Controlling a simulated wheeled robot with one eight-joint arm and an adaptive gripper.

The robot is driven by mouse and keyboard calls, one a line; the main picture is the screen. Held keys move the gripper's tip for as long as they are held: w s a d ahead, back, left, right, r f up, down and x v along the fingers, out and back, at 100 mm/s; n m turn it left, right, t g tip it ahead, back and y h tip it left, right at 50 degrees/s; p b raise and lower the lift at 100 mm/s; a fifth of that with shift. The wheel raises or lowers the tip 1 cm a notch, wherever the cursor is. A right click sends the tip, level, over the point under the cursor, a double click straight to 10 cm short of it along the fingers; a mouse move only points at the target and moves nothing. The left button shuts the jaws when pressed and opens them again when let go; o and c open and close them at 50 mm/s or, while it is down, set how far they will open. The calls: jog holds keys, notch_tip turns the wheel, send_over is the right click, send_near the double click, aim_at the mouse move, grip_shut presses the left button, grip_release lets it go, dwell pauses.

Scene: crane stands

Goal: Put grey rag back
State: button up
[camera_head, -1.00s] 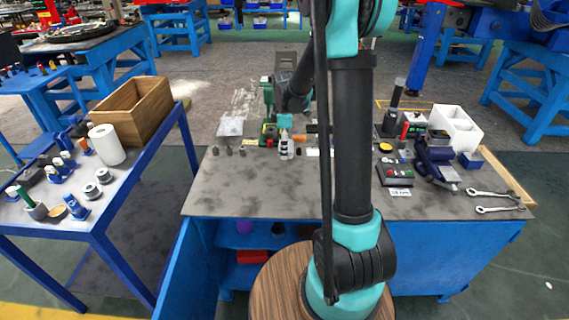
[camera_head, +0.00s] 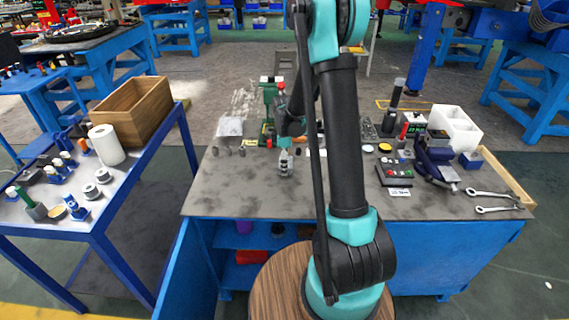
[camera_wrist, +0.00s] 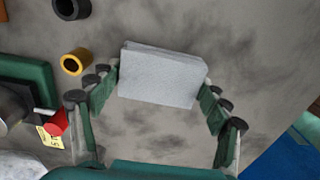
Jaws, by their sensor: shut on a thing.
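The grey rag (camera_wrist: 162,76) is a light grey folded block between the green fingers of my gripper (camera_wrist: 160,84) in the wrist view. The fingers flank its left and right ends, and my gripper is shut on it. In the head view my gripper (camera_head: 286,160) is over the left middle part of the grey workbench (camera_head: 240,188). The rag is small there and largely hidden by the gripper. I cannot tell how high it is above the bench top.
A green drill press (camera_head: 268,98) stands behind the gripper. A pale crumpled item (camera_head: 230,126) lies at the back left. Several small cylinders (camera_head: 226,151) stand left of the gripper. A black control box (camera_head: 394,174) and wrenches (camera_head: 495,200) are right. The front left bench top is clear.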

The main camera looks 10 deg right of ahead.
jog(key=o, duration=1.2)
notch_tip(320, 180, up, 11)
jog(key=s+d+f+m+t, duration=0.1)
jog(key=s+m, duration=0.4)
jog(key=s, duration=0.3)
jog(key=s+d+f+m+t, duration=0.1)
jog(key=s+d+m, duration=0.1)
jog(key=s+m, duration=0.3)
jog(key=s+d+m+t, duration=0.1)
jog(key=s+m, duration=0.4)
jog(key=s, duration=0.7)
jog(key=shift+s+d+f+m+t, duration=0.1)
jog(key=shift+d+f+m+t, duration=0.1)
jog(key=shift+f+m+t, duration=0.3)
jog(key=shift+r, duration=0.1)
